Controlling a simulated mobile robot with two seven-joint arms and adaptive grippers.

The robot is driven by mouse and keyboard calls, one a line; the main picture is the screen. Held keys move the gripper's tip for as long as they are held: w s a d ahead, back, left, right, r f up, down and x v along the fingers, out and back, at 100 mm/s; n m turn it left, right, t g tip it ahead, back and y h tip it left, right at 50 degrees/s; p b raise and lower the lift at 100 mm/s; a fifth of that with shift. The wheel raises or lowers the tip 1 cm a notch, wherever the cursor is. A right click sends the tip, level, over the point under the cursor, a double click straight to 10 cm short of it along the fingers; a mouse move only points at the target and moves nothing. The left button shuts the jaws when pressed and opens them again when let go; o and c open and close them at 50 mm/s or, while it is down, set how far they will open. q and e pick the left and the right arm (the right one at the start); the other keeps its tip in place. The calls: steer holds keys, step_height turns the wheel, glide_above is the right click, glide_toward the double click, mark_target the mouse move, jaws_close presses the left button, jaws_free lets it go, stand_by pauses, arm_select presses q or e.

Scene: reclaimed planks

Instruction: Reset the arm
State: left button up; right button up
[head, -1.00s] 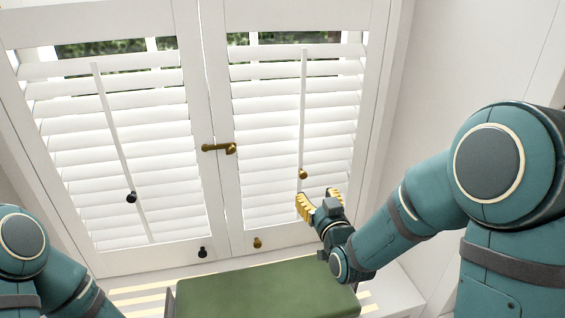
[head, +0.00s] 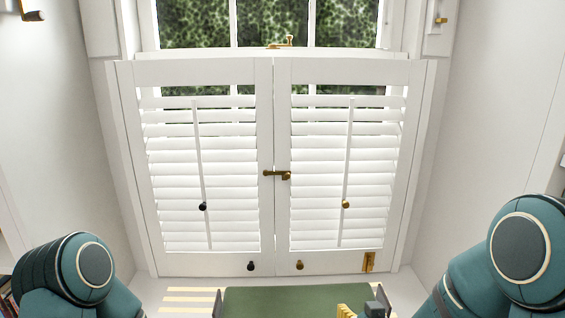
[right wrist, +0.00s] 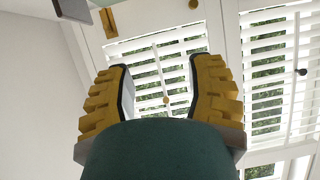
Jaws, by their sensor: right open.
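My right gripper (head: 358,312) shows only at the bottom edge of the head view, low in front of the green cushioned seat's right end. In the right wrist view its two yellow ribbed fingers (right wrist: 163,95) stand wide apart with nothing between them. The white shutters (right wrist: 165,60) are behind the fingers in that view, apart from them. My right arm comes in from the lower right of the head view. My left arm shows at the lower left, but its gripper is out of the picture.
Two closed louvred shutter panels (head: 265,154) stand below a window (head: 265,22). A brass latch (head: 277,175) sits at their middle, with a black knob (head: 250,266) and brass knob (head: 299,265) below. A green seat (head: 290,299) is at the bottom. White walls flank the recess.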

steer(key=s+a+f+g+y, duration=0.1)
steer(key=s+a+f+g, duration=0.3)
steer(key=s+f, duration=0.6)
steer(key=s+a+f+m+g+y, duration=0.1)
steer(key=s+a+f+g, duration=0.3)
steer(key=s+f+g, duration=0.3)
step_height(320, 180, down, 3)
steer(key=s, duration=0.2)
steer(key=shift+s+m+y, duration=0.3)
steer(key=shift+s, duration=0.05)
